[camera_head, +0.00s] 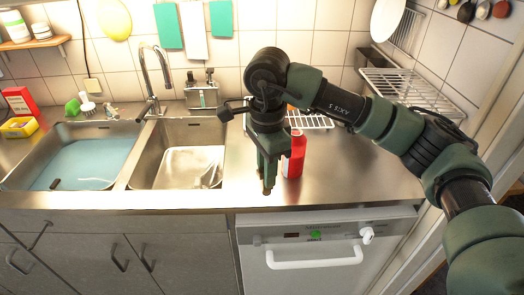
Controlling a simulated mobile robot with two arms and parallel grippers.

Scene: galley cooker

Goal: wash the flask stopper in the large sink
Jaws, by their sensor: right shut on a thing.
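The large sink (124,150) is the left basin and holds bluish water. A red flask (294,158) stands upright on the steel counter, right of the basins. My right gripper (267,186) points down just left of the flask, over the front part of the counter. It is shut on a small brownish thing at its fingertips, which I take for the flask stopper; the fingers hide most of it. My left gripper is not in view.
A smaller basin (136,181) with a tall tap (152,82) lies between the large sink and my right gripper. A dish rack (411,91) stands back right. The counter's right front is clear.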

